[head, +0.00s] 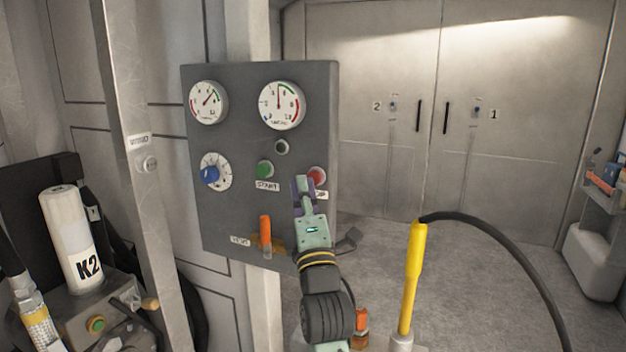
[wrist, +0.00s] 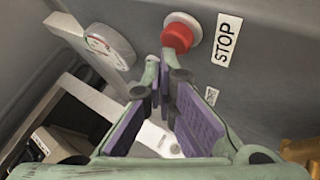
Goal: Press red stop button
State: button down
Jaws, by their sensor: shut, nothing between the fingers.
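The red stop button (head: 317,175) sits on the right side of the grey control panel (head: 235,130), beside a partly hidden label. In the wrist view the red button (wrist: 177,37) is round, with a STOP label (wrist: 226,40) to its right. My gripper (head: 303,182) is in front of the panel, just left of the red button in the head view. In the wrist view my gripper (wrist: 168,65) has its fingertips together, empty, close to the button's lower edge. I cannot tell whether they touch it.
A yellow nozzle (head: 412,275) with a black hose stands to the right. Floor before the double doors (head: 440,100) is open.

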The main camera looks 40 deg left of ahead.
jog(key=shift+s+d, duration=0.1)
jog(key=shift+s, duration=0.25)
jog(key=shift+s+d, duration=0.2)
jog(key=shift+s, duration=0.65)
jog(key=shift+s+d, duration=0.2)
jog(key=shift+s, duration=0.6)
jog(key=shift+s+d, duration=0.2)
jog(key=shift+s, duration=0.65)
